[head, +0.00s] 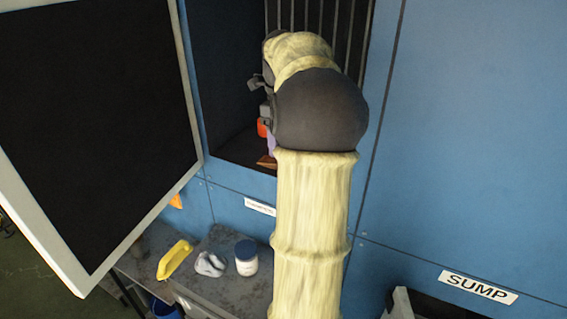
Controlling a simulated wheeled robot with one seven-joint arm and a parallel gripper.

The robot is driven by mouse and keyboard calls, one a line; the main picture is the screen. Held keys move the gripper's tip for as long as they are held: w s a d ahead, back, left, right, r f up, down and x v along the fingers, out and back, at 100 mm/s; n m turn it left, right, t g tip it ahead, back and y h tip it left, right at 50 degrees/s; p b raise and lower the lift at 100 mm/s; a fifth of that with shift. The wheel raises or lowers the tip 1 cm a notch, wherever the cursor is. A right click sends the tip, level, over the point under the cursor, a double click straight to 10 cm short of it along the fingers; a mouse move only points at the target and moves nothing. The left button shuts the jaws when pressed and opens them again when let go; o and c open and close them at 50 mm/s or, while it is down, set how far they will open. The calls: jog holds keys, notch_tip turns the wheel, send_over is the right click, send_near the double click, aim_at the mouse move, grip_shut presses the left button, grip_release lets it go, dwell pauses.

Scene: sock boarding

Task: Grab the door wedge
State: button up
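No door wedge can be made out for certain. A small orange-brown piece (267,162) lies on the floor of the open cabinet, low and partly hidden by my arm; its shape could be a wedge. Another small orange piece (176,201) shows by the lower edge of the open door. My arm reaches up into the cabinet opening. Part of my gripper (257,83) shows as dark pieces at the arm's left side; the rest is hidden behind the arm, so its opening and contents do not show.
The cabinet door (95,110) stands open at left. A red-orange object (262,128) and a purple one (270,146) show beside my arm. Below, a grey bench (222,243) holds a yellow tool (174,260), a whitish crumpled item (210,264) and a lidded jar (246,258).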

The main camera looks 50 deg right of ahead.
jog(key=shift+s+d+f+p, duration=0.1)
jog(key=shift+f+p, duration=0.35)
jog(key=shift+f, duration=0.85)
jog(key=shift+s+d+f+p, duration=0.1)
jog(key=shift+f+p, duration=0.35)
jog(key=shift+f, duration=0.85)
jog(key=c, duration=1.1)
